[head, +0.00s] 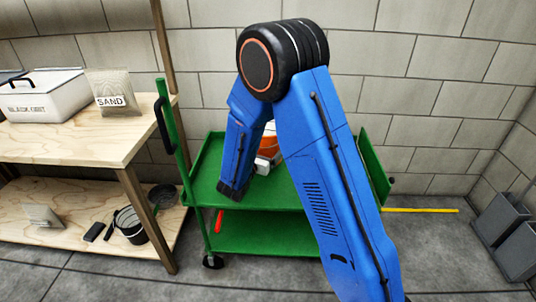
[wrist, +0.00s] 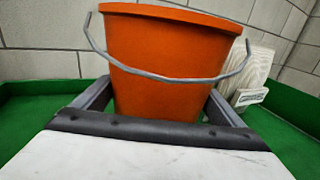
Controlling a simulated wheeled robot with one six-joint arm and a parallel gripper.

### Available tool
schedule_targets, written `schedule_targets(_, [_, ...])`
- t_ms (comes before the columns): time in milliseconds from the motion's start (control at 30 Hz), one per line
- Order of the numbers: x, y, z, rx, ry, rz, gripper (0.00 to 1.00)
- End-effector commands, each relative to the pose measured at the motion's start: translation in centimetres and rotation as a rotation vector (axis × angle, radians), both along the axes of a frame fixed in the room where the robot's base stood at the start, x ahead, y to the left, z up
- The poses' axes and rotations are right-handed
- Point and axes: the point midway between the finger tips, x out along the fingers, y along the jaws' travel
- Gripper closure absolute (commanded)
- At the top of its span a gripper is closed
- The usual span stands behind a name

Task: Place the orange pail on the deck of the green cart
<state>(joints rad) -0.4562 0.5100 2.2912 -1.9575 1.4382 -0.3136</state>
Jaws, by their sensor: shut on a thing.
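The orange pail (wrist: 175,50) fills the middle of the wrist view, upright, with its grey wire handle hanging across its front. My gripper (wrist: 160,102) is shut on the pail, one finger on each side of it. In the head view the pail (head: 269,141) shows only as a small orange patch behind my blue arm, over the upper deck of the green cart (head: 277,194). The pail's bottom is hidden, so I cannot tell whether it touches the deck.
A white pleated item (wrist: 252,72) stands right of the pail. A wooden shelf unit (head: 100,140) at left holds a white box (head: 42,98) and a sand bag (head: 112,92), with a black bucket (head: 130,226) below. Grey bins (head: 503,225) stand at right. A block wall is behind the cart.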

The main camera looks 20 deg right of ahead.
Motion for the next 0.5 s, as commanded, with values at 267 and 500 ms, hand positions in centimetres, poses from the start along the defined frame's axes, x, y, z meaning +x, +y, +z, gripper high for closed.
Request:
schedule_targets(267, [0.0, 0.0, -3.0, -0.003, 0.003, 0.000, 0.34])
schedule_targets(500, [0.0, 0.0, -3.9, -0.001, -0.001, 0.000, 0.34])
